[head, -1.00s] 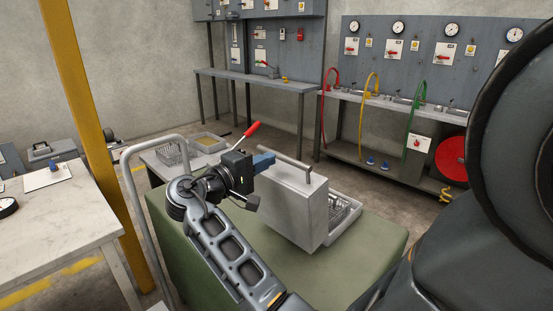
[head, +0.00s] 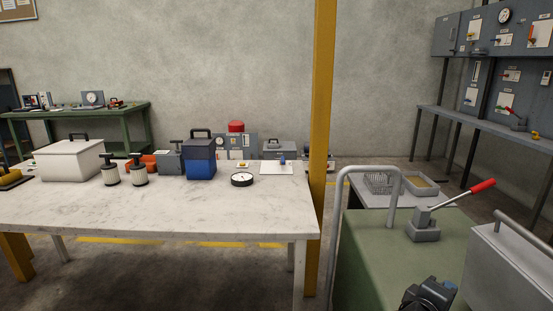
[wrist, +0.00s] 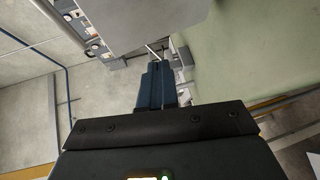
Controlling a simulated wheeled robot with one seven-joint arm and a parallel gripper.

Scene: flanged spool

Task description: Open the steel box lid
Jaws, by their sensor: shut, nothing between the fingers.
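The steel box lid (head: 505,270) stands raised, a grey slab cut off by the right edge of the head view. Its bar handle (head: 524,233) runs along the top. The box's lower part is out of the head view. My gripper's dark wrist body (head: 430,295) shows at the bottom edge, left of the lid, apart from it in the picture. In the wrist view my gripper's blue fingers (wrist: 156,78) are together and empty. A flat grey panel (wrist: 145,18) above them may be the lid; I cannot tell whether they touch.
The green cart top (head: 395,255) carries a red-handled lever (head: 455,195), with a tubular rail (head: 365,172) at its left. A yellow post (head: 321,130) stands beside the cart. A marble-topped table (head: 150,212) with several items is left. Floor in front is clear.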

